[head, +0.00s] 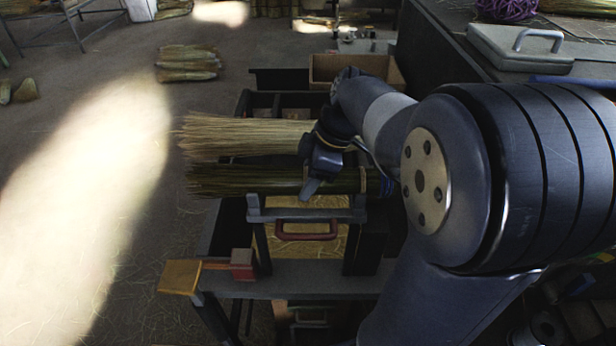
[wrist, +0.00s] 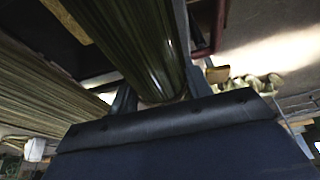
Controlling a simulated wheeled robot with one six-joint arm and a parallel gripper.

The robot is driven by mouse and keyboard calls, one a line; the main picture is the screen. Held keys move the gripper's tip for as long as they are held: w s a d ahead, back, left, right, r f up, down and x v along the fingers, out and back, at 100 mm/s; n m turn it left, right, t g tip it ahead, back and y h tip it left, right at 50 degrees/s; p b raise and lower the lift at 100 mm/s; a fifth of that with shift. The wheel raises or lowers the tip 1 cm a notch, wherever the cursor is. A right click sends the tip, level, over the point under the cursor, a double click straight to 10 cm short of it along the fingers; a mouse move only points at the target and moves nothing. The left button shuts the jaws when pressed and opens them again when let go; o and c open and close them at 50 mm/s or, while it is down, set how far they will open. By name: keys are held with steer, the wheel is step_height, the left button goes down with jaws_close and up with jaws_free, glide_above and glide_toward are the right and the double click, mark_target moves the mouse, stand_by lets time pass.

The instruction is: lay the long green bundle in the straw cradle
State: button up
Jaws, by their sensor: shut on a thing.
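The long green bundle (head: 238,181) lies level across the head view, its brushy end to the left and a blue band near its right end. My gripper (head: 310,184) is shut on it right of its middle. In the wrist view the green bundle (wrist: 130,38) runs away from between my two fingers (wrist: 160,88). A paler straw bundle (head: 240,138) lies parallel just behind it, over a dark frame (head: 243,105) that looks like the cradle. The bundles hide much of that frame. I cannot tell whether the green bundle touches it.
A grey crossbar (head: 340,215) and a red handle (head: 306,236) sit just in front of the green bundle. A brown box (head: 385,70) stands behind the frame. Several bundles (head: 187,63) lie on the floor at the back left. The floor to the left is open.

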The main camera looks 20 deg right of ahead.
steer(key=o, duration=1.1)
steer(key=shift+r, duration=0.1)
steer(key=v, duration=1)
steer(key=shift+d+r, duration=0.1)
steer(key=shift+r, duration=0.2)
steer(key=x, duration=1.1)
steer(key=shift+d+r+p, duration=0.1)
steer(key=shift+r+p, duration=2.05)
steer(key=shift+r, duration=0.55)
